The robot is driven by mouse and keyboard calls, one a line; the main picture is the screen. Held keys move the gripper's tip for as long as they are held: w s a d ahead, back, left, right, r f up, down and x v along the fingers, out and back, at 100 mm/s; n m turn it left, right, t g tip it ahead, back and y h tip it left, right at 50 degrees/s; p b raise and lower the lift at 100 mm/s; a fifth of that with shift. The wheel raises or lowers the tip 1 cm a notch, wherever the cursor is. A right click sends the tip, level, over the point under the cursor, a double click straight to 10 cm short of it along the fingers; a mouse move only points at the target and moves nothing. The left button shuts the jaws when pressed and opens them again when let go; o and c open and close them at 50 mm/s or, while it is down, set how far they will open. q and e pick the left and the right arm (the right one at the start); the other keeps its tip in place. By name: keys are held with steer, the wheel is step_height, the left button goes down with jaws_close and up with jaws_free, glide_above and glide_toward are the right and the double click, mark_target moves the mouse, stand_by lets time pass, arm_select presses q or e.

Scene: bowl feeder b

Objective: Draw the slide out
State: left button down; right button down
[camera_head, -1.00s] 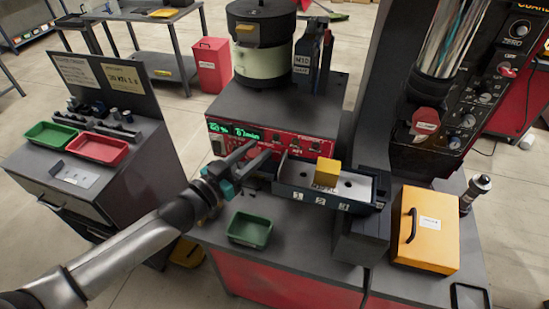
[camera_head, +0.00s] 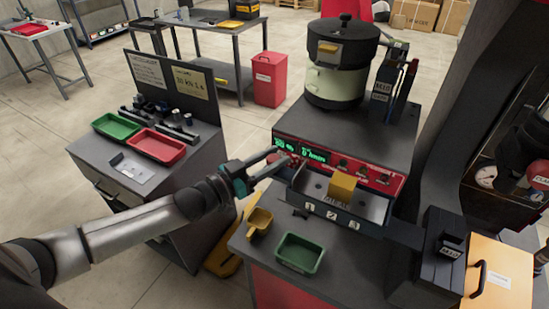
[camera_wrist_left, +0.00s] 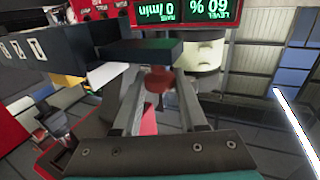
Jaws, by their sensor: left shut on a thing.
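My left gripper (camera_head: 276,164) is at the left end of the red control panel (camera_head: 365,178), above the left end of the dark numbered tray (camera_head: 347,219). In the left wrist view its fingers (camera_wrist_left: 158,88) close around a small red knob-like part (camera_wrist_left: 156,77). A dark block (camera_wrist_left: 145,50) juts out just beyond the fingers there. The tray bears the numbers 1, 2 and a third mark, and a yellow block (camera_head: 341,186) stands in it. Which part is the slide, I cannot tell for certain.
The bowl feeder (camera_head: 338,75) stands behind the panel. A green bin (camera_head: 299,254) and a yellow scoop (camera_head: 259,222) lie on the bench in front. A dark housing (camera_head: 440,250) and an orange box (camera_head: 500,290) stand at right. Green and red trays sit on the left cabinet.

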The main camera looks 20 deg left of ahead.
arm_select(q)
steer(key=shift+w+a, duration=0.1)
steer(key=shift+a, duration=0.15)
steer(key=shift+c, duration=2.3)
jaws_free()
steer(key=shift+a, duration=0.1)
steer(key=shift+s, duration=0.2)
steer(key=shift+s+a+f, duration=0.15)
steer(key=shift+s+a, duration=0.05)
steer(key=shift+s, duration=0.4)
steer(key=p+v, duration=0.1)
steer(key=v, duration=1.2)
steer(key=shift+s+a, duration=0.2)
steer(key=shift+s, duration=0.1)
